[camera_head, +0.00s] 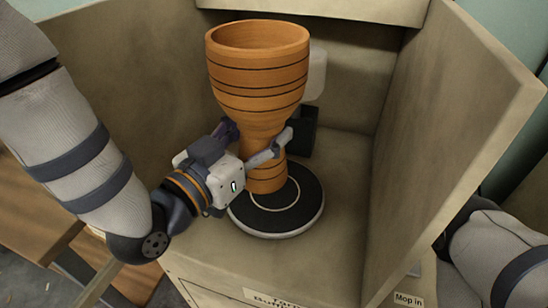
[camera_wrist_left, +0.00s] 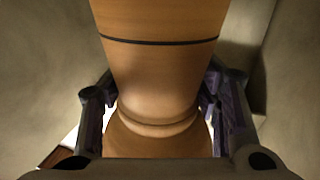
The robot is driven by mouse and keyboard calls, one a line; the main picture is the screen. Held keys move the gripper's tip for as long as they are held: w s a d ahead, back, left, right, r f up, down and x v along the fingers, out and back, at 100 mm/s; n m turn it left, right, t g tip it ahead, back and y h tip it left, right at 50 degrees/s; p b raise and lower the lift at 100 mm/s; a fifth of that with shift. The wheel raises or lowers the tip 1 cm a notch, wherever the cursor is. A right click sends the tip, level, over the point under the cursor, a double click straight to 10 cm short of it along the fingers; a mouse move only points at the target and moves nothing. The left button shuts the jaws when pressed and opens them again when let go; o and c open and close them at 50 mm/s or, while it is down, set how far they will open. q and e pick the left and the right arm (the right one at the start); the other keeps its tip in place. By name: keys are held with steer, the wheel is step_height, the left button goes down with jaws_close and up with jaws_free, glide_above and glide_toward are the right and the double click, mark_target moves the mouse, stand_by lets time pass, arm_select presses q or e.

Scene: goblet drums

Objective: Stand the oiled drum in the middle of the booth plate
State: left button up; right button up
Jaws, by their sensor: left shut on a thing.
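The orange-brown goblet drum (camera_head: 258,75) with dark bands is upright, its wide open bowl at the top. My left gripper (camera_head: 256,143) is shut on its narrow waist from the front left. In the left wrist view the drum (camera_wrist_left: 160,70) fills the middle, with a finger on each side of the waist. The booth plate (camera_head: 306,215) is a round black disc with a pale rim and a thin pale ring. The drum's foot is over the plate's back part, left of the middle; I cannot tell whether it touches. My right gripper is out of view.
The beige booth (camera_head: 455,130) has walls at left, back and right. A pale canister (camera_head: 317,75) and a dark holder (camera_head: 303,132) stand behind the drum. Labels, one reading "Mop in" (camera_head: 408,299), are on the front. My right arm is outside the right wall.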

mark_target(249, 179)
arm_select(q)
steer(key=f, duration=0.1)
steer(key=w+d+f, duration=0.2)
steer(key=shift+w+f+b, duration=0.15)
steer(key=shift+f+b, duration=0.15)
steer(key=shift+b, duration=0.05)
steer(key=shift+w+d+f+b, duration=0.15)
steer(key=shift+f+b, duration=0.2)
steer(key=shift+f, duration=1.3)
steer(key=shift+f, duration=0.1)
steer(key=shift+f, duration=0.1)
steer(key=o, duration=1.7)
steer(key=shift+o, duration=0.2)
steer(key=v, duration=0.7)
steer(key=shift+s, duration=0.3)
